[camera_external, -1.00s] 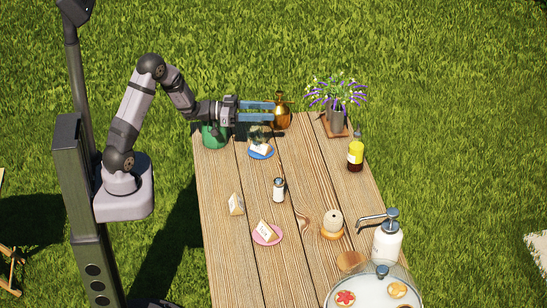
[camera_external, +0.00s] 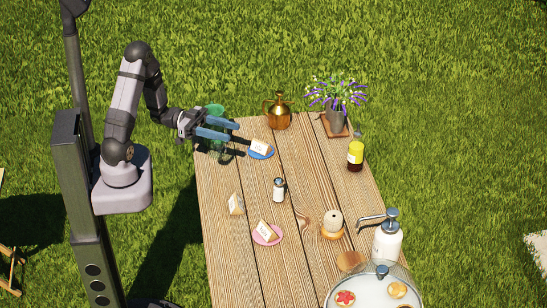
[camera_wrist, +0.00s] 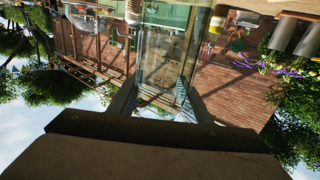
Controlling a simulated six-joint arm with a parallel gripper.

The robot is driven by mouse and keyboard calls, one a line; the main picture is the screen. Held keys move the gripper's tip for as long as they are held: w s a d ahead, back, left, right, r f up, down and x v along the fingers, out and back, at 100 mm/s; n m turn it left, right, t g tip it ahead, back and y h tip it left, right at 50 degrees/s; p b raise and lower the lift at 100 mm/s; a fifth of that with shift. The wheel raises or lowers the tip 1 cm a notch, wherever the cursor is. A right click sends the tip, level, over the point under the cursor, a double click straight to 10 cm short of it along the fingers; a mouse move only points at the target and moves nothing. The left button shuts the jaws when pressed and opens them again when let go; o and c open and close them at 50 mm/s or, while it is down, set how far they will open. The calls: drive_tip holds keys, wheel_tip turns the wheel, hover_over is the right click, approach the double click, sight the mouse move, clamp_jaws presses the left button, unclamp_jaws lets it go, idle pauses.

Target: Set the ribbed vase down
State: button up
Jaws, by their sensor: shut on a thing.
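The ribbed vase is clear, faintly green glass (camera_wrist: 165,45) and fills the space between my fingers in the wrist view, where the picture is upside down. My gripper (camera_external: 226,130) is shut on it over the far left corner of the table (camera_external: 262,215). In the external view, the lower part of the vase (camera_external: 222,153) shows below my fingers. A green shape above my fingers overlaps it in the picture. Whether the vase's base touches the wood cannot be told.
A blue plate (camera_external: 266,154) with a cake slice is close to the right of my fingertips. A brass pot (camera_external: 278,118) and a potted lavender (camera_external: 337,118) stand at the far edge. A pepper shaker (camera_external: 278,190) and pink plate (camera_external: 278,238) are nearer.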

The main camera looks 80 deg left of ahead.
sight(224, 149)
drive_tip(key=shift+f, duration=3.9)
drive_tip(key=shift+f, duration=0.2)
drive_tip(key=o, duration=1.5)
drive_tip(key=shift+r, duration=0.1)
drive_tip(key=shift+r, duration=0.2)
drive_tip(key=shift+s+a+f, duration=0.15)
drive_tip(key=shift+s+a, duration=0.1)
drive_tip(key=b+v, duration=0.2)
drive_tip(key=v, duration=0.9)
drive_tip(key=shift+s+b, duration=0.2)
drive_tip(key=shift+b, duration=0.2)
